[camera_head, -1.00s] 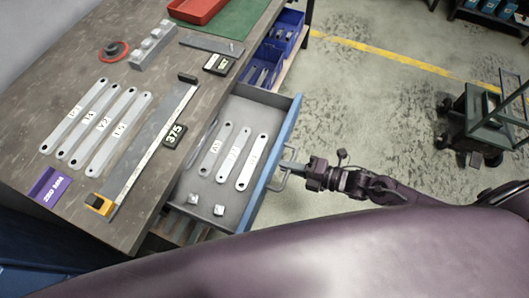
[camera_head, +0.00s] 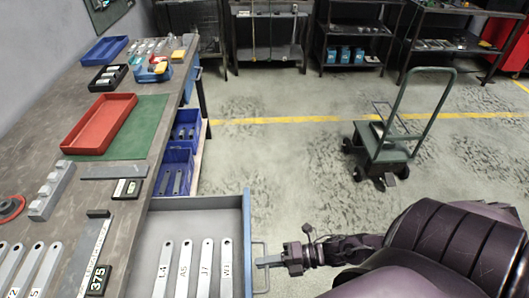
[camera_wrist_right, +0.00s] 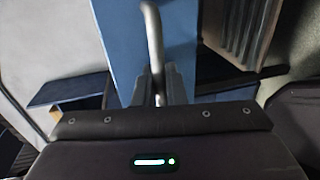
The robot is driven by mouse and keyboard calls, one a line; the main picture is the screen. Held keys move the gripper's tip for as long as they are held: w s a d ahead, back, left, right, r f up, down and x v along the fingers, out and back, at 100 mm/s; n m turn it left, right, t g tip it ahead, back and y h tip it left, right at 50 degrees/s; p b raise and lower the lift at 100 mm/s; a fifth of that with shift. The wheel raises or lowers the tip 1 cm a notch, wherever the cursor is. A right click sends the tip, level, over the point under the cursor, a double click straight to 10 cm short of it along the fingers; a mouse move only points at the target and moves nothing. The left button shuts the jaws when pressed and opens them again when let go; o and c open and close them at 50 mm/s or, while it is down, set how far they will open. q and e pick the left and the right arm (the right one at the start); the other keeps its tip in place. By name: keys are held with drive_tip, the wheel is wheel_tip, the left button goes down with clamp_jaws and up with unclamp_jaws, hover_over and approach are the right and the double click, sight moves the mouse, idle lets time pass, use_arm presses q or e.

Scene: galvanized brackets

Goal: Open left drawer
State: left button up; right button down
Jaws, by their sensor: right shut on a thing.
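The drawer (camera_head: 190,220) under the bench stands open, pulled out to the right, with a blue front (camera_head: 247,230) and grey inside. Several flat metal brackets (camera_head: 206,262) with white labels such as L4, A5, J7 and W1 lie in it. My right gripper (camera_head: 262,263) is shut on the metal bar handle (camera_head: 261,246) on the drawer's outer face. In the right wrist view the fingers (camera_wrist_right: 160,84) pinch the handle bar (camera_wrist_right: 153,35) in front of the blue face. My left gripper is out of view.
The bench top holds a red tray (camera_head: 99,124) on a green mat (camera_head: 140,128), more brackets and a 375 display (camera_head: 97,281). Blue bins (camera_head: 176,170) sit beyond the drawer. A green cart (camera_head: 384,150) stands to the right; the floor between is clear.

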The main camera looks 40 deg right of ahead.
drive_tip(key=c, duration=1.6)
unclamp_jaws()
drive_tip(key=shift+c, duration=0.2)
drive_tip(key=v, duration=0.7)
drive_tip(key=shift+s+d, duration=0.2)
drive_tip(key=shift+d, duration=0.15)
